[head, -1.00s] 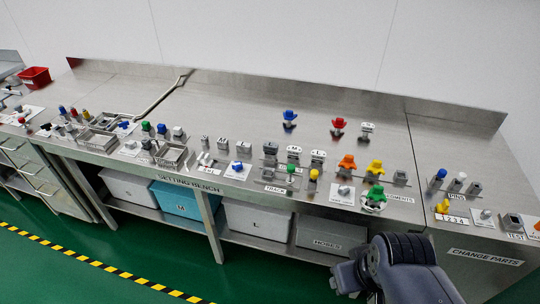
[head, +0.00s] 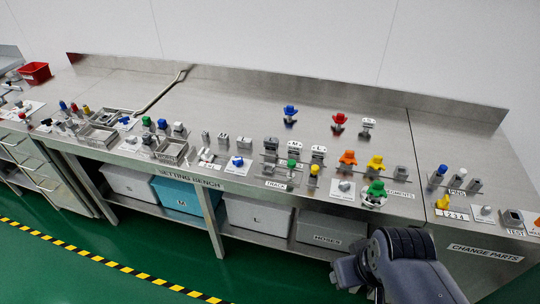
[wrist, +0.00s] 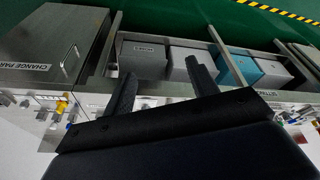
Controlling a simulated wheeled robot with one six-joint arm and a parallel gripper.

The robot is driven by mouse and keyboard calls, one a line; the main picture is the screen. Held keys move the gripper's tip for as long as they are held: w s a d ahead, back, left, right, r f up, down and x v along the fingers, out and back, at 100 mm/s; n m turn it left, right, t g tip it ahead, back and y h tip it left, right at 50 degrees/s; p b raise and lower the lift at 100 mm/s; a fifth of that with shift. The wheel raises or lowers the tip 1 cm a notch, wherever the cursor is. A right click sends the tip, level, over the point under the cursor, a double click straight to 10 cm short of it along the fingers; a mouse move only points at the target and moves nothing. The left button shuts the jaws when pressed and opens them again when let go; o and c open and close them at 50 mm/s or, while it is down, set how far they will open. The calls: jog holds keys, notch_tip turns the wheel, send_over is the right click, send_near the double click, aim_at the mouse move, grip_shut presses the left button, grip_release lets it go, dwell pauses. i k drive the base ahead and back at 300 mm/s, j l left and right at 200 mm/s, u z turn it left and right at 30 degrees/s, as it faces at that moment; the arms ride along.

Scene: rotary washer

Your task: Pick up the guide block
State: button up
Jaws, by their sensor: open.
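I cannot tell for certain which part is the guide block. Small grey blocks stand on the steel setting bench (head: 215,92) in the head view: one group (head: 222,141) left of centre, and another group (head: 270,145) behind the TRACK label. My gripper (wrist: 161,74) is open and empty in the wrist view, its two black fingers spread apart. Past them the bench front and under-shelf boxes show, and the bench-top parts look small and partly hidden behind the gripper. In the head view my dark arm (head: 400,262) is in front of the bench at lower right, apart from the blocks.
Red (head: 339,119), blue (head: 290,111), orange (head: 347,158) and green (head: 376,189) knobbed parts crowd the bench's right half. The change parts cabinet (head: 480,250) adjoins on the right. Boxes, one blue (head: 180,203), sit underneath. The green floor in front is clear.

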aim_at(272, 143)
jog(key=i+j+z, duration=0.3)
jog(key=i+j, duration=0.7)
jog(key=i, duration=0.1)
